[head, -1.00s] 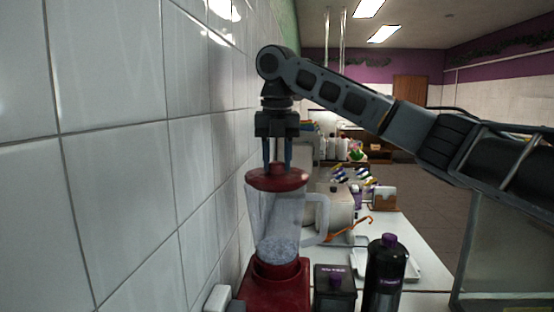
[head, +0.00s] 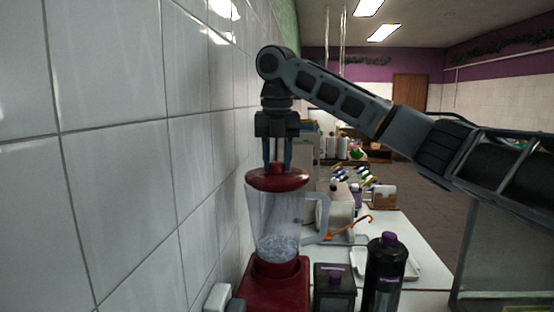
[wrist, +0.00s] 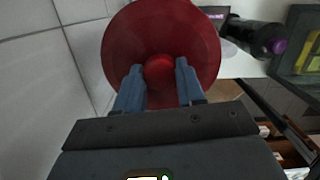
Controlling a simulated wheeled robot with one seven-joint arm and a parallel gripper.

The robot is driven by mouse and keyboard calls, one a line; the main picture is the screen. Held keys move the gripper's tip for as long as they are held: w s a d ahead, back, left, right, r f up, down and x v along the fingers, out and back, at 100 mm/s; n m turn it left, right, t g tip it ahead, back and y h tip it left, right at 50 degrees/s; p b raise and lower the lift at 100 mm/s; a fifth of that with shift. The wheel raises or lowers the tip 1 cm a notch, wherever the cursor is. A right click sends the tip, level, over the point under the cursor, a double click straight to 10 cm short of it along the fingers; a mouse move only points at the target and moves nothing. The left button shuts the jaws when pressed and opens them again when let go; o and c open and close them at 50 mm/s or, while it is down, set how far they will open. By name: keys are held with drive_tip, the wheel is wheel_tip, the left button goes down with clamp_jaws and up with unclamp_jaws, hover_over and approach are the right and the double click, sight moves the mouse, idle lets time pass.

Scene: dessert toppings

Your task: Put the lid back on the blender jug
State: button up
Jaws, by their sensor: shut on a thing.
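The red lid (head: 277,181) sits at the top opening of the clear blender jug (head: 275,220), roughly level. From this angle I cannot tell whether it is fully seated. The jug stands upright on its red base (head: 272,287), with its handle to the right. My gripper (head: 277,165) points straight down from above and is shut on the lid's knob. In the wrist view the lid (wrist: 125,50) fills the upper middle and hides the jug. The blue fingertips of my gripper (wrist: 160,75) are on either side of the round red knob.
A tiled wall (head: 120,170) is close on the left. A dark bottle with a purple cap (head: 386,275) and a dark box with a purple knob (head: 334,288) stand right of the base. A white tray (head: 425,272) and an orange utensil (head: 350,227) lie on the counter behind.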

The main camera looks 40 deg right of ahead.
drive_tip(key=o, duration=1.6)
drive_tip(key=shift+r, duration=0.1)
drive_tip(key=shift+r, duration=3.45)
clamp_jaws()
drive_tip(key=shift+f, duration=0.35)
